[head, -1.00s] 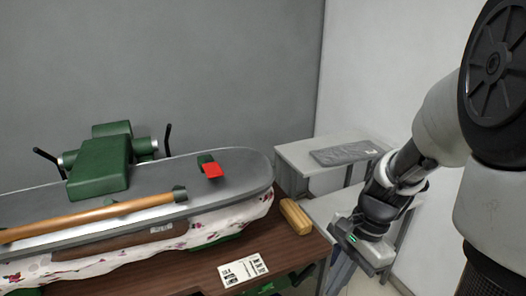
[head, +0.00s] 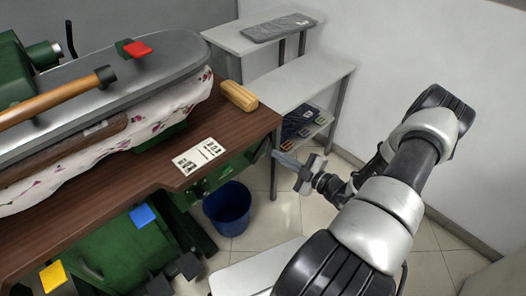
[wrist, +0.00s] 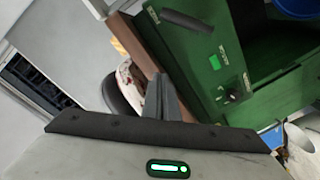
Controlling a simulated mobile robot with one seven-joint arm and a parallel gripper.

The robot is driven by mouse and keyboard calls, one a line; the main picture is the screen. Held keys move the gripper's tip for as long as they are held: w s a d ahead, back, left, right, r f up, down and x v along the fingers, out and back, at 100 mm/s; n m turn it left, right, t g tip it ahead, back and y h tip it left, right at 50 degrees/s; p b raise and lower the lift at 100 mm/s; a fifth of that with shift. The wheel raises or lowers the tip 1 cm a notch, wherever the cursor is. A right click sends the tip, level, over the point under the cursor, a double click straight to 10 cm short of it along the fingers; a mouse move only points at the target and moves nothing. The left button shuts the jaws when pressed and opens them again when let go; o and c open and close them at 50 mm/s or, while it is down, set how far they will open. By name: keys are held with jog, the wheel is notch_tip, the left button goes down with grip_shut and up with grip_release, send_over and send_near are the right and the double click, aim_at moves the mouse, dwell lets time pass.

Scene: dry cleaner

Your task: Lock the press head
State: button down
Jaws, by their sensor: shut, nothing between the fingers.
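The press head (head: 170,60) is a long grey plate lying low over the floral padded buck (head: 150,128), at the left of the head view. A wooden handle bar (head: 50,100) runs along its front. A red tab (head: 137,49) on a green mount sits on top near its right end. My gripper (head: 276,155) is shut and empty, just off the table's right end, below and to the right of the press head. In the wrist view its fingers (wrist: 164,98) point toward the green machine body (wrist: 200,45), and part of the floral pad (wrist: 128,80) shows.
A wooden block (head: 239,95) and a printed card (head: 198,156) lie on the brown table (head: 165,165). Below are a blue pedal (head: 143,215), a yellow pedal (head: 52,277) and a blue bin (head: 228,208). Grey shelves (head: 305,78) stand behind.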

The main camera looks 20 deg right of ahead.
jog(key=d+f+m+h, duration=0.1)
jog(key=f+m+t+h, duration=0.1)
jog(key=m, duration=0.1)
jog(key=shift+s+d+f, duration=0.1)
jog(key=shift+d+f, duration=0.05)
jog(key=shift+d, duration=0.25)
jog(key=w+a+f+b, duration=0.1)
jog(key=w+f+b, duration=0.1)
jog(key=w, duration=0.9)
jog(key=shift+f, duration=0.7)
jog(key=shift+w+a, duration=0.1)
